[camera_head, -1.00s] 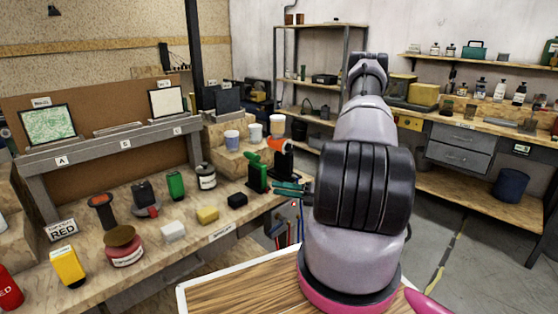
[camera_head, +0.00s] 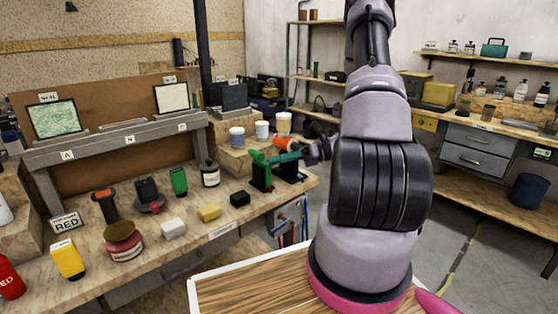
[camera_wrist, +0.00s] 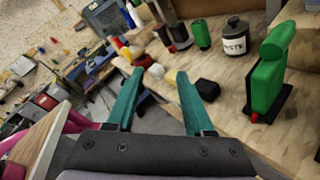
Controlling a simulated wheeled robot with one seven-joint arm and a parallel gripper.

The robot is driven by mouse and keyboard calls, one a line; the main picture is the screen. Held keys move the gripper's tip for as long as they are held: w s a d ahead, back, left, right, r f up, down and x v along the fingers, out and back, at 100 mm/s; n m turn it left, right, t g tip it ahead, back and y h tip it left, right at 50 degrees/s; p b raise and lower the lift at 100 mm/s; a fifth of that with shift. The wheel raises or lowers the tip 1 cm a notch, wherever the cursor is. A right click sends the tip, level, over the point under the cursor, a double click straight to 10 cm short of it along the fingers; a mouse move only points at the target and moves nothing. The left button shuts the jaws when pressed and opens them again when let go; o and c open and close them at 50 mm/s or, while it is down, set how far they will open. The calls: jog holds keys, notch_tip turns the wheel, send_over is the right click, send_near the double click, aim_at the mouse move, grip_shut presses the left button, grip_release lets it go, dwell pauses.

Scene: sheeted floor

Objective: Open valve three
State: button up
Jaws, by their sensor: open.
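No valve labelled three can be made out. A grey panel (camera_head: 290,217) with red and blue lines hangs at the right end of the workbench, below its top; any handles or numbers on it are too small to read. My gripper (camera_head: 285,158) is above the right end of the bench, its teal fingers pointing left, close to the green tool in the picture. In the wrist view my gripper (camera_wrist: 160,75) has its two fingers apart with nothing held between them.
A green upright tool (camera_head: 261,172) stands on the bench (camera_head: 200,237); it also shows right of the fingers in the wrist view (camera_wrist: 267,82). A black block (camera_head: 240,199), a yellow block (camera_head: 209,213) and a dark-lidded jar (camera_head: 210,173) stand nearby. Open floor (camera_head: 485,255) lies right.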

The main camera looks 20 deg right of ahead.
jog(key=c, duration=0.4)
jog(key=s+a+f+n+g+h, duration=0.1)
jog(key=s+a+f+n+g, duration=0.1)
jog(key=shift+a+n, duration=0.2)
jog(key=shift+n, duration=0.2)
grip_shut()
jog(key=s+a+f+n+g+h, duration=0.2)
jog(key=s+f+n+g+h, duration=0.25)
jog(key=n, duration=0.25)
jog(key=n+t+h, duration=0.3)
jog(key=n+h, duration=0.9)
jog(key=n, duration=1)
send_near(276, 228)
jog(key=f, duration=0.2)
jog(key=d+f, duration=0.1)
jog(key=f, duration=0.3)
jog(key=shift+w+d+f, duration=0.15)
jog(key=shift+w+f, duration=0.15)
jog(key=shift+f, duration=0.05)
